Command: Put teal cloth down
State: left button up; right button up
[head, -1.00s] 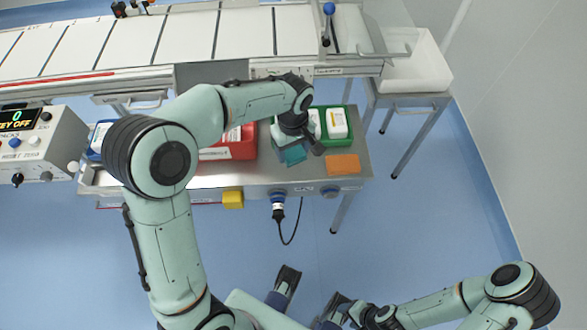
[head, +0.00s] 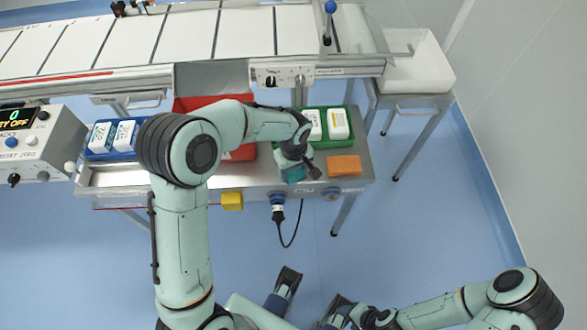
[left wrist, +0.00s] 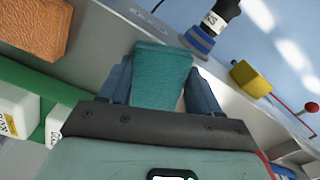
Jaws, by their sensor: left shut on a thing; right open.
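The teal cloth (head: 293,175) is held over the steel bench's front part, just left of an orange cloth (head: 344,165). My left gripper (head: 299,166) is shut on it. In the left wrist view the teal cloth (left wrist: 162,72) sticks out between the two blue fingers of my left gripper (left wrist: 160,88). Whether it touches the bench top is not clear. My right gripper (head: 335,310) is low in the head view, away from the bench, open with nothing seen in it.
The steel bench (head: 130,178) carries a blue bin (head: 100,155), a red bin (head: 240,153) and a green bin (head: 349,139) with white packs. A yellow block (head: 232,201) and a plug with cable (head: 278,208) are at its front edge. The conveyor (head: 130,45) runs behind.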

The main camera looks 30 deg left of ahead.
aim_at(294, 172)
pick_arm(q)
jog(key=shift+f, duration=0.15)
jog(key=o, duration=0.9)
jog(key=shift+o, duration=0.2)
jog(key=shift+r, duration=0.3)
notch_tip(294, 172, up, 12)
jog(key=p, duration=0.2)
jog(key=shift+f, duration=0.15)
